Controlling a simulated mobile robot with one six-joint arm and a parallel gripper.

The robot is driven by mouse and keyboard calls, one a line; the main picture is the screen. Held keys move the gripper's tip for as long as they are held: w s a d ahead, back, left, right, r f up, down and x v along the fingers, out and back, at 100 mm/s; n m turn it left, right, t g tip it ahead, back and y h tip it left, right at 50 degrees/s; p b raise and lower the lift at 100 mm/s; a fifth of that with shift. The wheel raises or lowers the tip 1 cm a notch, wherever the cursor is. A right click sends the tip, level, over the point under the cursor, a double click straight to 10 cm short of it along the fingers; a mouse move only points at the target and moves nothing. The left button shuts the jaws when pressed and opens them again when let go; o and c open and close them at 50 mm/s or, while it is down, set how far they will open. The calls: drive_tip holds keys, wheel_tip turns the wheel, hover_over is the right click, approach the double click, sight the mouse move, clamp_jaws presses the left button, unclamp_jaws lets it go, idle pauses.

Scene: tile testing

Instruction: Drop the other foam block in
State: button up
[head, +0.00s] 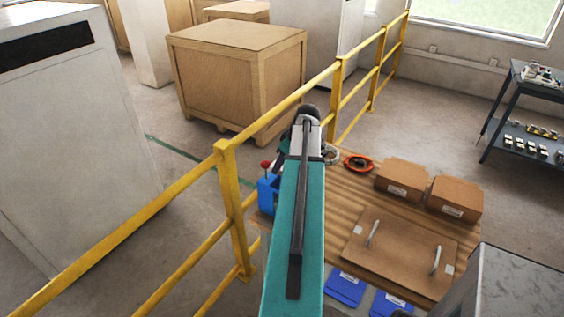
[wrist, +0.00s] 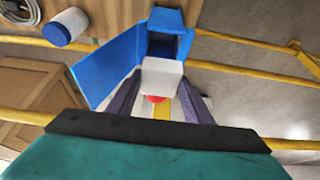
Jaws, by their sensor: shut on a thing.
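My gripper (wrist: 160,100) is shut on a pale grey-white foam block (wrist: 162,77), which shows between its two dark fingers in the wrist view. The blue container (wrist: 168,20) has a dark open inside and a blue panel (wrist: 104,76) standing out to its left. The block overlaps the container's near part in this view; I cannot tell how high it is above it. In the head view the blue container (head: 267,196) shows at the table's left edge, partly behind my teal arm. The arm hides the gripper's fingertips and the block there.
A yellow railing (head: 228,170) runs close by the wooden table (head: 340,195). A blue-and-white jar (wrist: 65,28) stands near the container.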

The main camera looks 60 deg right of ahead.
drive_tip(key=shift+f+b, duration=1.05)
drive_tip(key=shift+f, duration=1.55)
drive_tip(key=o, duration=1.1)
drive_tip(key=shift+s+r, duration=0.1)
drive_tip(key=shift+r, duration=0.05)
drive_tip(key=shift+s+r, duration=0.2)
drive_tip(key=shift+r, duration=0.25)
drive_tip(key=b+v, duration=0.3)
drive_tip(key=v, duration=0.9)
drive_tip(key=shift+r+b, duration=0.3)
drive_tip(key=shift+b, duration=0.05)
drive_tip(key=shift+a, duration=0.1)
